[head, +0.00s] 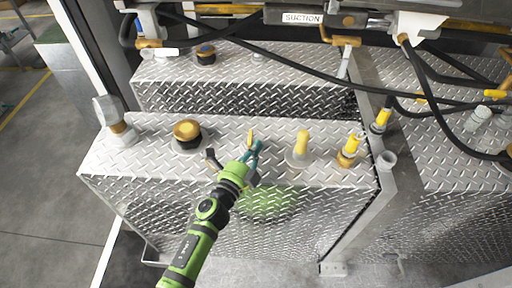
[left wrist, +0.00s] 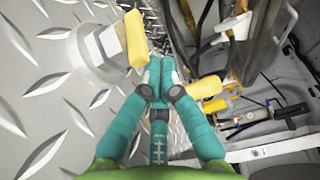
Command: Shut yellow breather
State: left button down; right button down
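In the head view a yellow handle (head: 250,137) stands just beyond and left of my left gripper (head: 257,151), over the tread-plate top. A taller yellow piece on a pale round base (head: 302,143) stands to its right. I cannot tell for sure which is the breather. In the left wrist view a yellow handle (left wrist: 135,38) sits beside a pale round fitting (left wrist: 95,50). The teal fingertips (left wrist: 159,76) are together, close to the handle's lower end. Nothing shows between them, and I cannot tell whether they touch the handle. My right gripper is in neither view.
A gold cap (head: 187,132) and a pale fitting (head: 118,125) stand left on the tread-plate box (head: 220,180). Yellow-topped fittings (head: 353,145) (head: 381,119) stand right. Black hoses (head: 290,65) and a SUCTION label (head: 302,18) are behind. Open floor (head: 40,180) lies left.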

pick_arm(q)
jog(key=shift+a+m+g+h, duration=0.15)
jog(key=shift+m+g+h, duration=0.15)
jog(key=shift+h, duration=0.1)
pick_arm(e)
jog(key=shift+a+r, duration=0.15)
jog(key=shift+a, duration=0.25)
